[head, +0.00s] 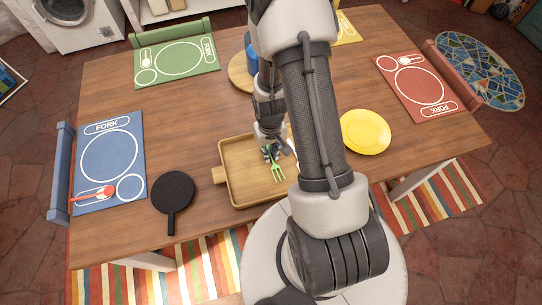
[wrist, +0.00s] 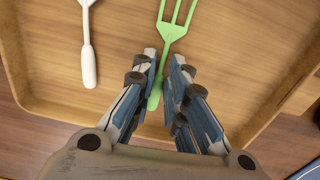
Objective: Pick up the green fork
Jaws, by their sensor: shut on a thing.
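The green fork (head: 278,173) is at the wooden tray (head: 241,183) in the head view, tines toward the front edge. My gripper (head: 270,148) is over the tray, its fingers at the fork's handle end. In the wrist view the fork (wrist: 174,30) points away from me, and my gripper (wrist: 160,85) is shut on its handle. I cannot tell whether the fork touches the tray floor or is slightly above it.
A white utensil (wrist: 88,60) lies in the tray left of the fork. A yellow plate (head: 366,132) is right of my arm, a black round pan (head: 173,190) left of the tray. Blue (head: 85,190), green (head: 150,73) and red (head: 405,85) placemats lie around the table.

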